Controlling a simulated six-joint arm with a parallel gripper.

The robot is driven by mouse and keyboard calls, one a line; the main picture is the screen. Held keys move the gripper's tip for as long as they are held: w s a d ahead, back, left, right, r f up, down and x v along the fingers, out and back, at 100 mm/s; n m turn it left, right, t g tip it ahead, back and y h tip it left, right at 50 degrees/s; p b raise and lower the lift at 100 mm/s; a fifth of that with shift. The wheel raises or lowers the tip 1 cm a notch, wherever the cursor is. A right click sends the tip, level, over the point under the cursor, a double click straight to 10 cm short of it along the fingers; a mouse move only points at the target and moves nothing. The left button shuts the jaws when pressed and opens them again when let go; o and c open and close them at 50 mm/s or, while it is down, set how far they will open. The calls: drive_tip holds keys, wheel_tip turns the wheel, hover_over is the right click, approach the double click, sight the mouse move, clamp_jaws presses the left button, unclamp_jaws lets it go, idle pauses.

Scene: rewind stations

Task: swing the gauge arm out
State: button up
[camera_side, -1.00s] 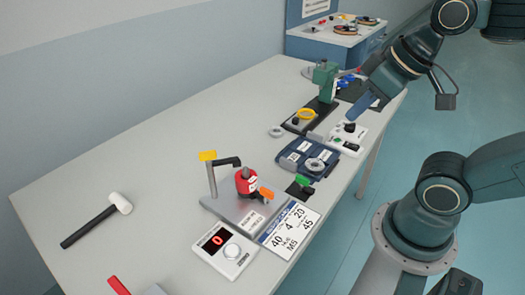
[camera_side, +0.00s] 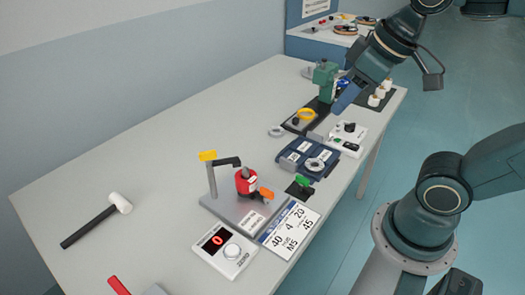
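The gauge stand is a grey plate (camera_side: 229,212) with a thin post (camera_side: 211,183), a yellow tab (camera_side: 207,156) on top and a black gauge arm (camera_side: 227,162). The arm reaches right from the post toward a red spool-like part (camera_side: 246,181), close above its top left; contact cannot be told. An orange piece (camera_side: 266,193) sits beside the red part.
In front of the stand are a display box (camera_side: 224,248) reading 0 and a number card (camera_side: 290,233). A blue tray (camera_side: 306,158), a white control box (camera_side: 347,137) and a green press (camera_side: 325,80) stand farther back. A hammer (camera_side: 97,220) lies left; the bench's left-middle is clear.

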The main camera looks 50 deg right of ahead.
drive_tip(key=w+a+r+n+g, duration=0.1)
drive_tip(key=w+a+r+n, duration=0.15)
drive_tip(key=w, duration=0.45)
drive_tip(key=n+g, duration=0.4)
drive_tip(key=n, duration=0.3)
hover_over(207, 152)
wheel_tip(207, 152, down, 5)
drive_tip(key=shift+f, duration=0.15)
drive_tip(key=shift+f, duration=0.1)
drive_tip(key=shift+f, duration=6.8)
clamp_jaws()
